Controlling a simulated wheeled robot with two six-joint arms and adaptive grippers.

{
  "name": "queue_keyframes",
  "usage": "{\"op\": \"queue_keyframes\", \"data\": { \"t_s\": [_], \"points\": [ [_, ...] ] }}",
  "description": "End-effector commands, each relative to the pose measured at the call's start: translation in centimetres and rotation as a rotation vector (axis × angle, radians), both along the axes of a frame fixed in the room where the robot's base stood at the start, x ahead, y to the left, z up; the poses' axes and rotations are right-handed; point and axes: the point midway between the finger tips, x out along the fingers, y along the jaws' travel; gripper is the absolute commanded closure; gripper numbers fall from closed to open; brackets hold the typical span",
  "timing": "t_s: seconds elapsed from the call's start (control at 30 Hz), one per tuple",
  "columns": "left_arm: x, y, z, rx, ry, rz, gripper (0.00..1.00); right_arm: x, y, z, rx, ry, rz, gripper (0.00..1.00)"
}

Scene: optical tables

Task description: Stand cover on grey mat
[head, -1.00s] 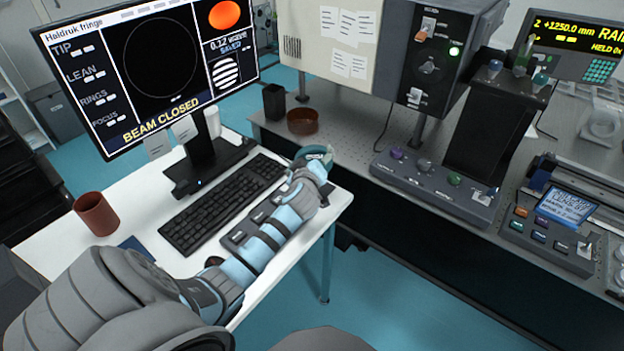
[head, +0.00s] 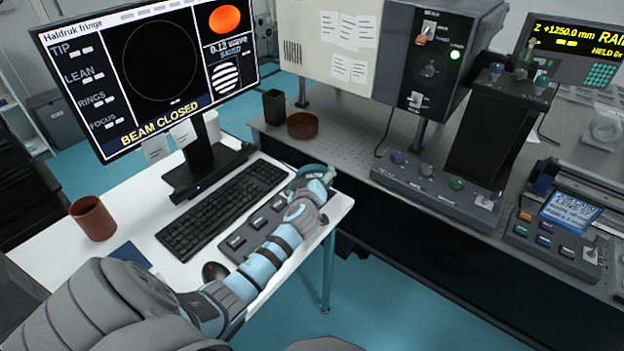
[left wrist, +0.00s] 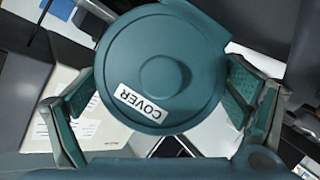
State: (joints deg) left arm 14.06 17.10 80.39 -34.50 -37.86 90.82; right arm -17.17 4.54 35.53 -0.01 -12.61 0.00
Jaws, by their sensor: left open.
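The cover (left wrist: 160,70) is a round teal lid with a raised middle and a white label reading COVER. It fills the middle of the left wrist view. My left gripper (left wrist: 160,90) is open, with one teal finger on each side of the cover; I cannot tell whether they touch it. In the head view my left gripper (head: 318,178) is over the right end of the white desk (head: 130,240), and a teal edge there is mostly hidden by it. I cannot make out a grey mat for certain. My right gripper is not in view.
The desk holds a keyboard (head: 225,205), a monitor (head: 155,75), a brown cup (head: 93,217), a mouse (head: 215,271) and a grey control strip (head: 262,222). Beyond a floor gap, an optical table (head: 350,160) carries a brown dish (head: 302,125), a black pot (head: 274,106) and control boxes.

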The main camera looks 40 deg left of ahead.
Motion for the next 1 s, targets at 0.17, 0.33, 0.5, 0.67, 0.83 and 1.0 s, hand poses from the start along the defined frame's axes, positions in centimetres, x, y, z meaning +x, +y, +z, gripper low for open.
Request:
{"op": "queue_keyframes", "data": {
  "t_s": [0.17, 0.33, 0.5, 0.67, 0.83, 1.0],
  "points": [
    [-0.6, -0.4, 0.5, 0.000, 0.000, -0.001, 0.07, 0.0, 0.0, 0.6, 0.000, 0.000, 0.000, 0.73],
    [-3.1, -2.1, 1.6, 0.000, 0.000, -0.001, 0.07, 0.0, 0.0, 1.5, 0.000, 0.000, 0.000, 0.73],
    [-6.2, -4.1, 2.8, -0.001, 0.000, 0.000, 0.07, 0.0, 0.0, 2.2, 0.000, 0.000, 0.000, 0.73],
    [-8.5, -5.6, 3.7, -0.001, -0.001, 0.000, 0.07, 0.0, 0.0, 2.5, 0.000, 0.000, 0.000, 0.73],
    [-9.5, -6.2, 4.0, 0.000, 0.000, 0.002, 0.07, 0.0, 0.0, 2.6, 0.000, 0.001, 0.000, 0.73],
    [-9.6, -6.2, 4.0, 0.000, 0.000, 0.001, 0.07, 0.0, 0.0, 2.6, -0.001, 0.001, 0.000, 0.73]
  ]
}}
